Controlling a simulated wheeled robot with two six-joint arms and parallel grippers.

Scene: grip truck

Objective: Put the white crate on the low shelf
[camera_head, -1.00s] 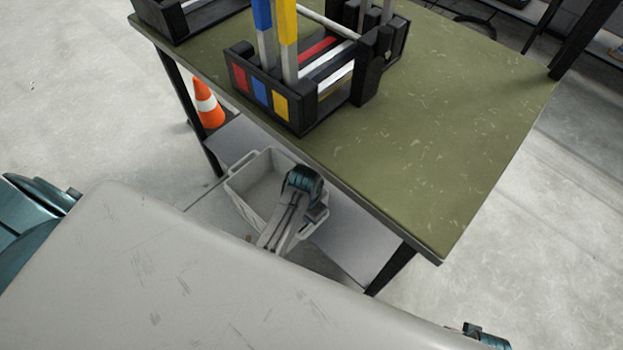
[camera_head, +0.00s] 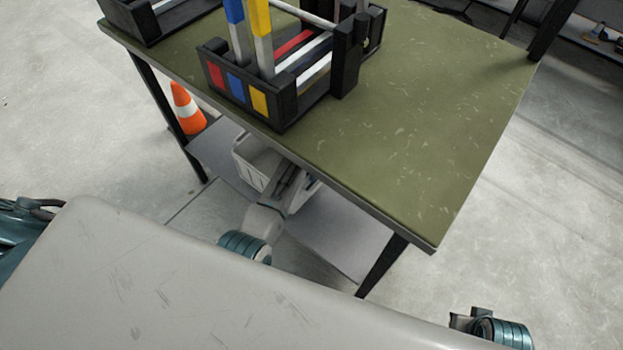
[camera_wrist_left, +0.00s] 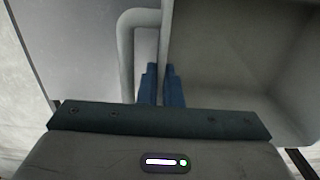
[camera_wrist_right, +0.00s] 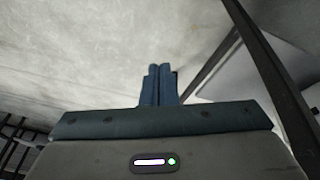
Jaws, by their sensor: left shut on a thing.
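The white crate (camera_head: 250,170) is partly under the green tabletop, over the low grey shelf (camera_head: 345,235); the tabletop edge hides part of it. I cannot tell whether it rests on the shelf. My left arm reaches in under the table edge. In the left wrist view, my left gripper (camera_wrist_left: 162,78) is shut on the rim of the crate (camera_wrist_left: 225,60), beside its loop handle (camera_wrist_left: 126,55). The shelf also shows left of the crate there (camera_wrist_left: 70,45). My right gripper (camera_wrist_right: 160,75) is shut and empty, above the floor and away from the crate.
The green table (camera_head: 420,150) carries a black rack (camera_head: 270,90) with coloured bars; its dark front leg (camera_head: 382,265) stands right of my left arm. An orange cone (camera_head: 186,108) is behind the table's left leg. The right part of the shelf is bare.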

